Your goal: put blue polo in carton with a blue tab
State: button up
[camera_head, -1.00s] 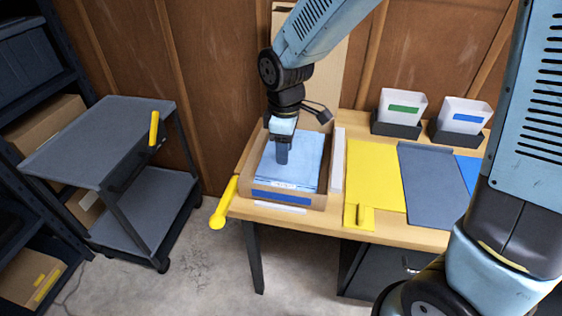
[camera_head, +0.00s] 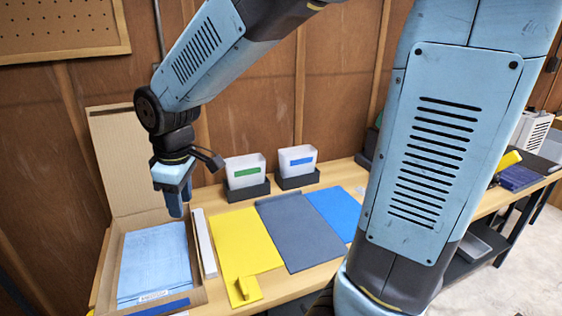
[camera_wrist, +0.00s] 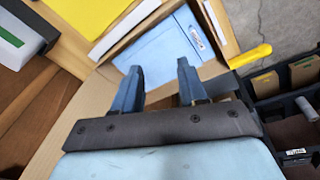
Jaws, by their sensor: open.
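The light blue folded polo (camera_head: 155,262) lies flat inside the open cardboard carton (camera_head: 108,270), with a small white label at its front edge. The carton has a blue tab (camera_head: 162,308) on its front wall, and its lid stands up at the back. My gripper (camera_head: 178,205) hangs above the carton's back right part, apart from the polo. In the wrist view, the two fingers of my gripper (camera_wrist: 158,75) are spread with nothing between them. The polo (camera_wrist: 165,62) shows beyond them in the carton.
A yellow folding board (camera_head: 245,240), a grey panel (camera_head: 298,232) and a blue panel (camera_head: 333,213) lie to the right of the carton. Bins with a green label (camera_head: 246,171) and a blue label (camera_head: 297,161) stand behind. A white strip (camera_head: 204,243) lies beside the carton.

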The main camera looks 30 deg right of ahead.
jog(key=s+d+r+m+t, duration=0.2)
jog(key=s+d+r+m, duration=0.2)
jog(key=d, duration=0.5)
jog(key=s+d+r+m+t, duration=0.2)
jog(key=s+d+r+m, duration=0.3)
jog(key=d, duration=0.5)
jog(key=s+m, duration=0.1)
jog(key=m, duration=0.1)
jog(key=shift+s+r+m+h, duration=0.25)
jog(key=shift+s+m+h, duration=0.05)
jog(key=shift+s+m, duration=0.1)
jog(key=shift+a, duration=0.25)
jog(key=shift+o, duration=0.5)
